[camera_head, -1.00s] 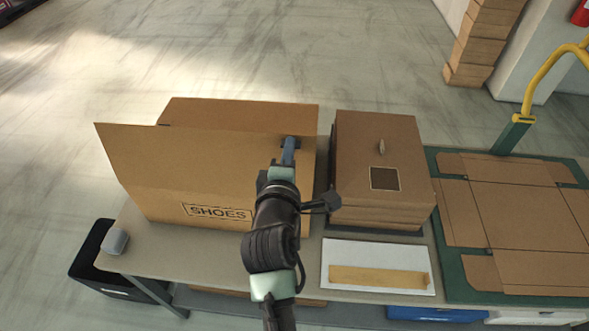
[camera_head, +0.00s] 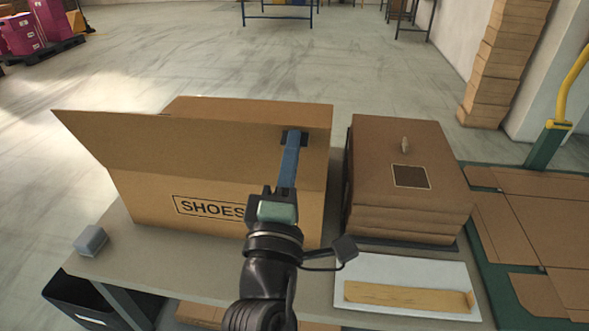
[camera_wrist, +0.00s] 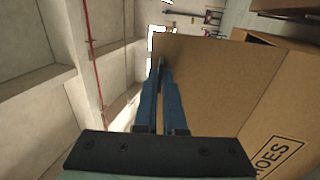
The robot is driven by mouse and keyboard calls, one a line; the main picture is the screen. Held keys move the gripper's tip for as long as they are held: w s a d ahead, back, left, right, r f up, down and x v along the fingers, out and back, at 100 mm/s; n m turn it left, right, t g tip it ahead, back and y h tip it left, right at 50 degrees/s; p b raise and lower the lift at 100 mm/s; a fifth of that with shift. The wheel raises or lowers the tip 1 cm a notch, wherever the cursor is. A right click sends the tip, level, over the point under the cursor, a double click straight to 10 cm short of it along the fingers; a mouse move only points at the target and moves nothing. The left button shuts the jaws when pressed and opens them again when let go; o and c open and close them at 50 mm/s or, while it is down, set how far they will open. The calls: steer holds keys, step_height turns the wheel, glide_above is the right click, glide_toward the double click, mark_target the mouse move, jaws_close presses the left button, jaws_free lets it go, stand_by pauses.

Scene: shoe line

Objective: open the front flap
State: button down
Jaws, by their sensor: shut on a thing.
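A brown cardboard box (camera_head: 150,200) marked SHOES stands on the table in the head view. Its front flap (camera_head: 200,145) rises from the front top edge and hides most of the inside. My gripper (camera_head: 293,135) is at the upper right part of this flap, its blue fingers reaching over the edge. In the wrist view the fingers (camera_wrist: 161,66) come together on the edge of the flap (camera_wrist: 205,85), with the printed box front (camera_wrist: 285,110) at the right. The gripper is shut on the flap.
A stack of brown cartons (camera_head: 405,210) stands close to the box's right side. A white tray (camera_head: 375,270) with a tan strip lies in front of it. A small grey block (camera_head: 91,240) is at the table's left. Flat cardboard (camera_head: 510,225) lies on a green surface at right.

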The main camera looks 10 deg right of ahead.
steer(key=s+f+t+b, duration=0.1)
steer(key=b, duration=0.4)
steer(key=s+f+t+b, duration=0.1)
steer(key=s+b, duration=0.1)
steer(key=b, duration=0.3)
steer(key=shift+s+a+f+t+h+b, duration=0.1)
steer(key=shift+a+f+t+h+b, duration=0.2)
steer(key=shift+a+f+h+b, duration=0.1)
steer(key=shift+s, duration=0.1)
steer(key=c, duration=1)
jaws_free()
steer(key=shift+s, duration=0.1)
steer(key=b+v, duration=0.5)
steer(key=v, duration=0.7)
steer(key=shift+s+f+b, duration=0.25)
steer(key=shift+f+b, duration=0.1)
steer(key=shift+b, duration=0.05)
